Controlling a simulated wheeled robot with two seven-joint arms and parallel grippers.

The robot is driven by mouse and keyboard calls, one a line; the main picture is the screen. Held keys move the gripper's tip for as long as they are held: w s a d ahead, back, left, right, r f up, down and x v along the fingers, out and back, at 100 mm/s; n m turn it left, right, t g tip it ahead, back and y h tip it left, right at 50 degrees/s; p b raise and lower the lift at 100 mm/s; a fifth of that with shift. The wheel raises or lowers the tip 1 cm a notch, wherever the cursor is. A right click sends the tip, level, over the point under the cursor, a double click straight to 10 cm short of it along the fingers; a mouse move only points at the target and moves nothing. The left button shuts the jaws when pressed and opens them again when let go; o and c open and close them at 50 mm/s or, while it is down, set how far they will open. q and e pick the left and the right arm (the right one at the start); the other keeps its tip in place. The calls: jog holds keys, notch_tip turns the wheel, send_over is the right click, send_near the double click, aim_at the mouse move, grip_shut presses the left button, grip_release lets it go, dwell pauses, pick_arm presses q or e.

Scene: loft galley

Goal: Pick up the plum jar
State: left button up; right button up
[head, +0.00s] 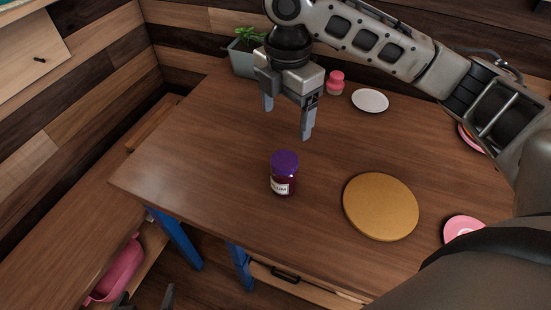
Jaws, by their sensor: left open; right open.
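The plum jar (284,185) stands upright on the wooden table, with a purple lid, dark contents and a white label. My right gripper (288,121) is open and empty above the table, pointing down. In the picture it is just above the jar's lid, apart from it, and seems to be behind the jar. My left gripper (145,298) shows only its fingertips at the bottom left edge. It is open, low and well away from the jar, in front of the table's front edge.
A round wooden board (381,206) lies right of the jar. A pink saucer (462,229), white plate (370,101), pink-lidded jar (335,84) and potted plant (243,57) are also on the table. A pink bin (118,270) sits low left. The table left of the jar is clear.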

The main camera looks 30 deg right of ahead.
aim_at(284, 160)
notch_tip(284, 160, down, 10)
jog(key=shift+s+r+b, duration=0.1)
jog(key=shift+s+b, duration=0.05)
jog(key=shift+b, duration=0.15)
jog(key=f, duration=0.5)
jog(key=shift+s+a+f, duration=0.15)
jog(key=shift+s+f, duration=0.05)
jog(key=shift+f, duration=0.15)
jog(key=shift+r, duration=0.1)
jog(key=c, duration=1.3)
